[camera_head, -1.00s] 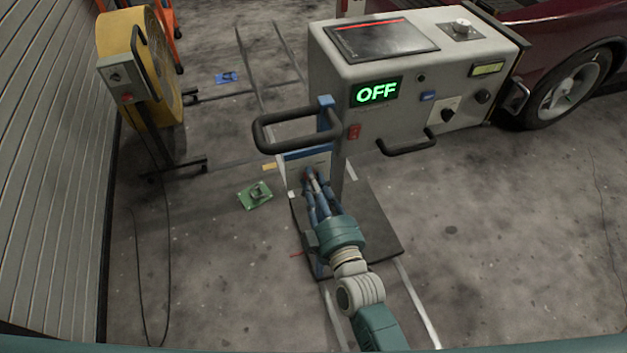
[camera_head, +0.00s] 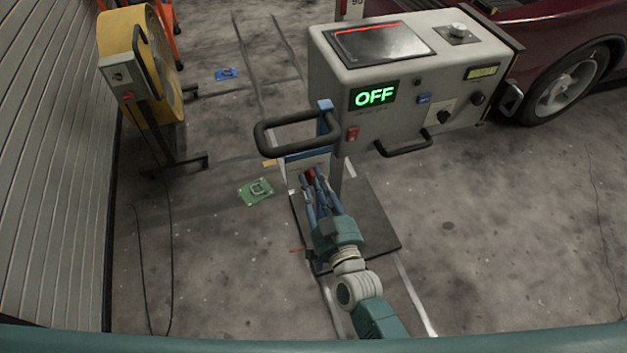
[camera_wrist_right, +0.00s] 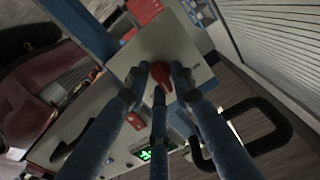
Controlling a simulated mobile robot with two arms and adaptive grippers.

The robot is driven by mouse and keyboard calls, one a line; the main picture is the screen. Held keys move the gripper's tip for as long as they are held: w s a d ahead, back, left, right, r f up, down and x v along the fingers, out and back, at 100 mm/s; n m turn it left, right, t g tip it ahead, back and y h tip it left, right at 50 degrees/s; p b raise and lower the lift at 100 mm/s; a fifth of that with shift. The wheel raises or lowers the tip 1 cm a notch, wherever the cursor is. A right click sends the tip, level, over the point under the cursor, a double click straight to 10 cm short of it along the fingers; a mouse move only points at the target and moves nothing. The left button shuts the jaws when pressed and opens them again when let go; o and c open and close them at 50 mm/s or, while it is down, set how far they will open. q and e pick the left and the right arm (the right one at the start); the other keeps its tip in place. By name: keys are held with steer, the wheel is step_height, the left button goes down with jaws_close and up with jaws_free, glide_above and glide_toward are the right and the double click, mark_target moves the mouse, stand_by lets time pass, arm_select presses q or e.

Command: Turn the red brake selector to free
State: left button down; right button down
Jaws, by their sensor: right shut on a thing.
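The red brake selector (camera_wrist_right: 161,75) is a small red knob on a pale plate (camera_wrist_right: 168,42) in the right wrist view. In the head view the red knob (camera_head: 311,174) shows below the black handle of the grey console, partly covered by my fingers. My right gripper (camera_wrist_right: 159,79) is shut on the red selector, its blue fingers around the knob. The right gripper also shows in the head view (camera_head: 312,182), reaching up from below. The selector's marks are too small to read. My left gripper is not in view.
The grey console (camera_head: 400,120) with a green OFF display (camera_head: 374,96) stands above the selector. A black loop handle (camera_head: 290,130) juts out close above my gripper. A yellow fan (camera_head: 130,50) stands left; a dark red car (camera_head: 560,60) is behind right. Floor at right is clear.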

steer(key=shift+w+d+m, duration=0.1)
steer(key=shift+d+m, duration=0.05)
steer(key=shift+m, duration=1.6)
steer(key=shift+d+m, duration=0.1)
steer(key=shift+m, duration=1.65)
steer(key=shift+f, duration=0.15)
steer(key=c, duration=1.7)
jaws_free()
steer(key=shift+o, duration=0.2)
steer(key=v, duration=1.2)
